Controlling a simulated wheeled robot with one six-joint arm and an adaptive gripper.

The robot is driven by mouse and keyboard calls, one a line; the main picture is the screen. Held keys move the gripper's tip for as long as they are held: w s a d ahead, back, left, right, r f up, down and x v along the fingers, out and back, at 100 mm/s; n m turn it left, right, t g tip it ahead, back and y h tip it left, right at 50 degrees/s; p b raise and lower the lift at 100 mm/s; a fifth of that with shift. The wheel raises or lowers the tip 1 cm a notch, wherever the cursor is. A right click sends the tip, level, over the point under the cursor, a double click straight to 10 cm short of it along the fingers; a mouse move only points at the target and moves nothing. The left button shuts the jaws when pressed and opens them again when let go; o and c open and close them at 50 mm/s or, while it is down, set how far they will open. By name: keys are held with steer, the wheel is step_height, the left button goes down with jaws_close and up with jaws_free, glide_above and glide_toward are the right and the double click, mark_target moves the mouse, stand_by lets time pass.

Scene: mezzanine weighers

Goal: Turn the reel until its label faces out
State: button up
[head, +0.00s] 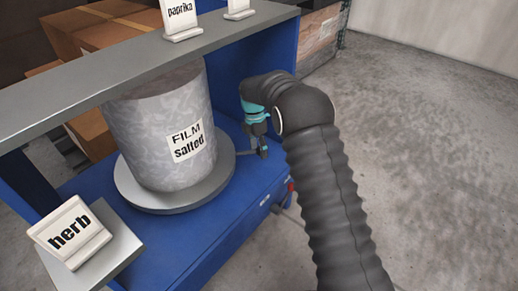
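The reel (150,128) is a grey, mottled cylinder standing upright on a round grey turntable (140,196) inside a blue frame. Its white label (188,141), reading "FILM salted", shows on the side toward the camera, right of the reel's middle. My gripper (263,152) is to the right of the reel, by the turntable's right edge, pointing down.
A grey shelf (130,72) crosses above the reel, with a "paprika" sign (181,18) and another sign on it. A "herb" sign (70,232) stands on a grey plate at front left. Cardboard boxes (95,30) are behind. The concrete floor at right is clear.

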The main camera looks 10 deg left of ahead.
steer(key=shift+d, duration=0.2)
step_height(320, 180, up, 12)
steer(key=w+a, duration=0.1)
steer(key=w, duration=0.1)
steer(key=shift+a, duration=0.2)
steer(key=shift+f, duration=0.1)
